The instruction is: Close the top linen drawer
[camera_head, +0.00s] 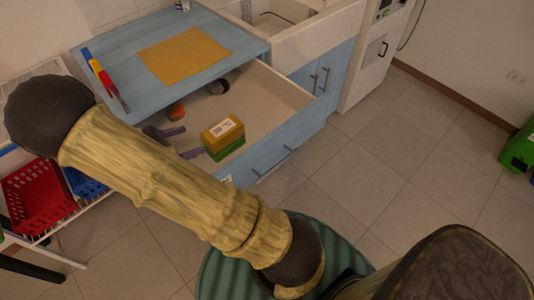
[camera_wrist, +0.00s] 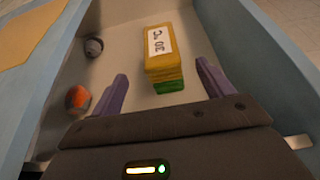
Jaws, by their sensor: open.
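The top drawer (camera_head: 268,98) of the blue cabinet is pulled well out, with its pale inside showing. Its blue front panel also shows at the right of the wrist view (camera_wrist: 262,55). My gripper (camera_wrist: 162,78) is over the drawer with its two purple fingers spread apart and nothing held between them. In the head view the fingers (camera_head: 187,143) show just past my arm, which hides the near left part of the drawer. I cannot tell whether the gripper touches the drawer.
A yellow-and-green box stack (camera_head: 222,132) lies in the drawer, just beyond my fingers. An orange ball (camera_wrist: 78,98) and a dark grey item (camera_wrist: 93,48) are also inside. The blue countertop (camera_head: 110,52) carries a yellow mat (camera_head: 184,54).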

